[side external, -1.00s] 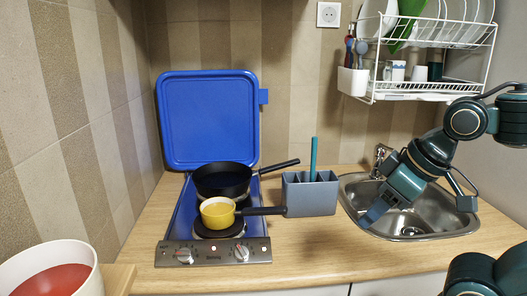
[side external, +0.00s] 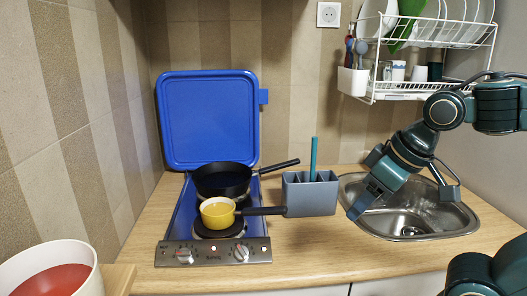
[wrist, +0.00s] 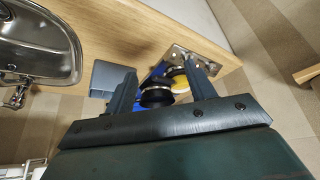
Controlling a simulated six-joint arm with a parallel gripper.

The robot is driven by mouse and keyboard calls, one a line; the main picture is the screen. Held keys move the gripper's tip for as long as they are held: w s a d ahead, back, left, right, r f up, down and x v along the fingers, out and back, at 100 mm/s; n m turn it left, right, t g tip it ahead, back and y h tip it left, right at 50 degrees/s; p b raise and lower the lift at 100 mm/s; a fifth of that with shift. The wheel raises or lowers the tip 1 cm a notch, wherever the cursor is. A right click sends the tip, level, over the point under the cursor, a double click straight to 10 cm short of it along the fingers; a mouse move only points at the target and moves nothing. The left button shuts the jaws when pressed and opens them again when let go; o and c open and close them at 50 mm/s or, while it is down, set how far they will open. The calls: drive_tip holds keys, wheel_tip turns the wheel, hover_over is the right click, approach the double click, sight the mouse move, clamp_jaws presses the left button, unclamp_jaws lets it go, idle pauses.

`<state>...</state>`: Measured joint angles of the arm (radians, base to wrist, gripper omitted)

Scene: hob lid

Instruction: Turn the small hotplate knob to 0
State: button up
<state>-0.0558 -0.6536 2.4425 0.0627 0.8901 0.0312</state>
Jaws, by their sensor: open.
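The hob's steel front panel (side external: 213,258) carries two knobs, a left knob (side external: 184,256) and a right knob (side external: 241,253). Their settings and which one belongs to the small hotplate are too small to tell. Small red lights glow on the panel. A yellow pot (side external: 217,214) stands on the front plate and a black frying pan (side external: 222,181) on the rear one. My gripper (side external: 357,210) is open and empty above the sink's left side, well right of the knobs. In the wrist view, the panel (wrist: 200,60) shows beyond my open gripper (wrist: 160,76).
The blue lid (side external: 208,120) stands raised behind the hob. A grey utensil holder (side external: 310,194) stands between hob and sink (side external: 410,218), and the pot's handle reaches close to it. The worktop (side external: 315,250) in front is clear. A dish rack (side external: 430,90) hangs above the sink.

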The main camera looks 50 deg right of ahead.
drive_tip(key=w+a, duration=0.1)
drive_tip(key=w, duration=0.5)
drive_tip(key=m+g+h, duration=0.2)
drive_tip(key=m+h, duration=0.1)
drive_tip(key=h, duration=0.1)
approach(241, 250)
drive_tip(key=v, duration=0.4)
drive_tip(key=shift+s+r, duration=0.25)
drive_tip(key=shift+r, duration=0.1)
drive_tip(key=shift+d+f, duration=0.1)
drive_tip(key=shift+f, duration=0.05)
drive_tip(key=x, duration=1.3)
drive_tip(key=shift+w+f, duration=0.25)
drive_tip(key=c, duration=1)
